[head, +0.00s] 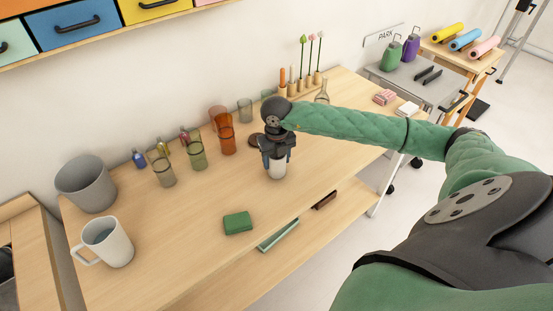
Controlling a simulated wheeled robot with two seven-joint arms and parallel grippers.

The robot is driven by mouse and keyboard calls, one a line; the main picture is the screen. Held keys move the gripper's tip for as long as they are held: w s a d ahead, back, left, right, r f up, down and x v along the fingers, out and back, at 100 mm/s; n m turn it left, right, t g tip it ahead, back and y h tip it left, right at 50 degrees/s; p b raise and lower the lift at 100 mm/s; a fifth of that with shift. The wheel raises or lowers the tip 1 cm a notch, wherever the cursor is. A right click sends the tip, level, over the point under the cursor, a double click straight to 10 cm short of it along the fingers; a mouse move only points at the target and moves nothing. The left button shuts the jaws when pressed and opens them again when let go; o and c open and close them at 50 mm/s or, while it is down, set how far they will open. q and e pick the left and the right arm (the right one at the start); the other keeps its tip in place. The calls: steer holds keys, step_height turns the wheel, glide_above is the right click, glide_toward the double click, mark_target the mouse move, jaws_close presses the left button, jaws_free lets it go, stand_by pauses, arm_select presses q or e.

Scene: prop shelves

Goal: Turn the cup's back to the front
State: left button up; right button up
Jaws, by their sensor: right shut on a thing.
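A small white cup (277,171) stands upright near the middle of the wooden table. My right gripper (275,157) reaches down over it from above and is shut on it. The gripper hides the cup's upper part, and I cannot tell which side of the cup faces front. The cup's base seems to be on or very close to the table. A brown round thing (257,140) shows partly behind the gripper. My left gripper is not in view.
A white mug with a handle (115,250) and a grey bin (86,184) stand at the left. Orange (227,141), green (197,156) and grey-green glasses (164,173) stand left of the gripper. A green block (238,223) lies in front.

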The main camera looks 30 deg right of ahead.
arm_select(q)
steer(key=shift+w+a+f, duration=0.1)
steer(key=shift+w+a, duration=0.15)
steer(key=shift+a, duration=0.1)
arm_select(e)
steer(key=shift+f, duration=0.1)
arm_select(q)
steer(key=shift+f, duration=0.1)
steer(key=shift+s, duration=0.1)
arm_select(e)
steer(key=o, duration=1.2)
steer(key=shift+f, duration=0.1)
arm_select(q)
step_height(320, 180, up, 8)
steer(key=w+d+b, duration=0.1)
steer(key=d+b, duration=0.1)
steer(key=b, duration=0.1)
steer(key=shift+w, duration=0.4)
arm_select(e)
steer(key=shift+r, duration=3.95)
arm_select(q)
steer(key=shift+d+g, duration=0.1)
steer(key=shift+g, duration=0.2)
